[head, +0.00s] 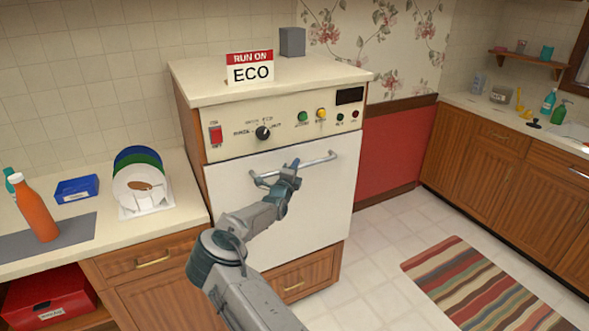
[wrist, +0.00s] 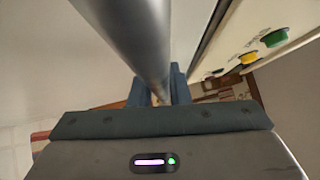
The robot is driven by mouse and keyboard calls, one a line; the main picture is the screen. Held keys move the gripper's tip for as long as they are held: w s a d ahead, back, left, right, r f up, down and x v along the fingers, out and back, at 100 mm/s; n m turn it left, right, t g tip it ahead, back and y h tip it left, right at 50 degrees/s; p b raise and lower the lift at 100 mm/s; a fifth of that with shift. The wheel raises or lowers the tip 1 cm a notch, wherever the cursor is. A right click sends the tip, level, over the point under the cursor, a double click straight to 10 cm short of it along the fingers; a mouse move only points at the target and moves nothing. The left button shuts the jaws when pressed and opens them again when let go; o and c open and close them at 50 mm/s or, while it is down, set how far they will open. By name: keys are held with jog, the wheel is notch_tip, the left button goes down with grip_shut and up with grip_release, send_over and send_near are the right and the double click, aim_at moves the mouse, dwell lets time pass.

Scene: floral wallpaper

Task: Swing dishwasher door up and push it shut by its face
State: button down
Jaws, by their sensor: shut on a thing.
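The dishwasher (head: 285,130) stands between the counters. Its white door (head: 330,205) is upright below the control panel; I cannot tell whether it is fully flush. A metal bar handle (head: 320,160) runs across the top of the door. My arm covers part of the door's lower left.
The control panel (head: 230,137) has a red switch, a black dial and coloured buttons. An ECO sign (head: 250,69) and a grey box (head: 292,42) stand on top. A dish rack (head: 146,205) and an orange bottle (head: 36,210) are on the left counter. A striped rug (head: 480,290) lies right.

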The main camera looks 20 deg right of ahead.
jog(key=shift+w+a+r, duration=0.15)
jog(key=shift+r, duration=0.25)
jog(key=c, duration=1.4)
grip_release()
jog(key=shift+r, duration=0.1)
jog(key=shift+o, duration=0.2)
jog(key=shift+s+a+f, duration=0.2)
jog(key=shift+f, duration=0.1)
jog(key=b+v, duration=0.2)
jog(key=v, duration=1.1)
jog(key=shift+s+f+b, duration=0.25)
jog(key=shift+f+b, duration=0.05)
jog(key=shift+b, duration=0.05)
jog(key=shift+d, duration=0.15)
